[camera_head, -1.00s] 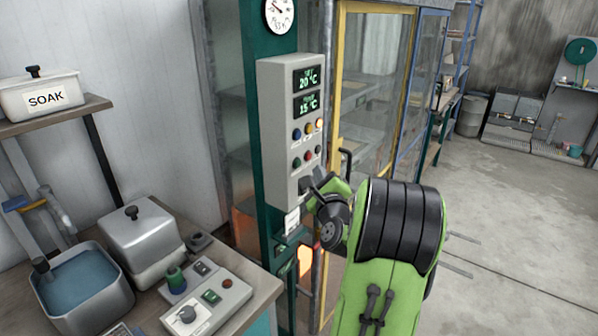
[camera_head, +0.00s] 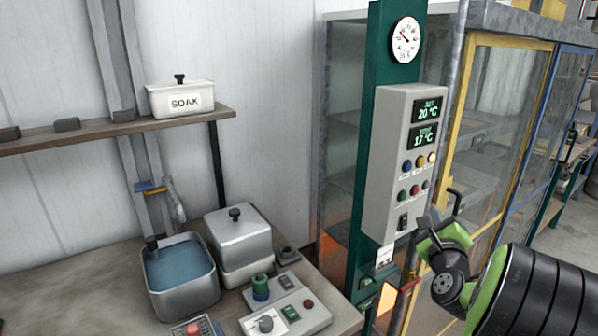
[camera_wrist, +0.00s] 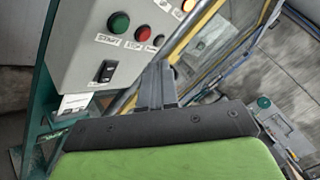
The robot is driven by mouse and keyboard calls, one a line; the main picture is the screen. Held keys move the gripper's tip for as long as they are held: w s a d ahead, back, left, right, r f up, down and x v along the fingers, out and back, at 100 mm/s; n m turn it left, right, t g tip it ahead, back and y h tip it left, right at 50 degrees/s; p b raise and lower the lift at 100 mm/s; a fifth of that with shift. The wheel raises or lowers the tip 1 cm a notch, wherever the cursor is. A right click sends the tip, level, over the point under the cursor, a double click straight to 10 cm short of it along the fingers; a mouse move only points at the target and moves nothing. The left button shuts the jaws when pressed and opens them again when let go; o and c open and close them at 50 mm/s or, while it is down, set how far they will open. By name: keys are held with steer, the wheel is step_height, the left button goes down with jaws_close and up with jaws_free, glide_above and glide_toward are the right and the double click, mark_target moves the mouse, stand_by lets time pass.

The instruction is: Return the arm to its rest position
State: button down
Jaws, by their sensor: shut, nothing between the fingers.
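My gripper (camera_wrist: 158,84) shows in the wrist view as grey fingers held together, with nothing between them. It is in front of and to the right of the grey control box (camera_wrist: 90,40), apart from its black switch (camera_wrist: 106,71) as far as I can tell. The control box (camera_head: 403,160) shows lit readings of 20 °C and 17 °C. Its switch (camera_head: 404,221) is low on its face.
A glass cabinet with a yellow door frame (camera_head: 462,120) stands right of the box. On the left, a bench holds a water basin (camera_head: 181,275), a lidded metal box (camera_head: 238,240) and a small control panel (camera_head: 285,312). A shelf (camera_head: 60,140) carries a SOAK container (camera_head: 181,99).

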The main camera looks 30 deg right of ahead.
steer(key=w+a+n+g+y+p, duration=0.1)
steer(key=w+a+n+y, duration=0.15)
steer(key=a+n, duration=0.5)
steer(key=w+a+n+y, duration=0.2)
steer(key=a+n+y, duration=0.25)
steer(key=a, duration=0.55)
steer(key=w+a+n+g+y+p, duration=0.1)
steer(key=w+a+n+y, duration=0.15)
steer(key=a+n, duration=0.5)
steer(key=s+a+f+n+g+y, duration=0.2)
steer(key=s+a+n+g, duration=0.1)
steer(key=s+a+n, duration=0.55)
steer(key=s+a+f+n+g+p, duration=0.1)
steer(key=s+a+n+g, duration=0.2)
steer(key=s, duration=1)
steer(key=a+n, duration=0.3)
steer(key=shift+s+f+g, duration=0.3)
steer(key=shift+f+g, duration=0.1)
steer(key=shift+y, duration=0.25)
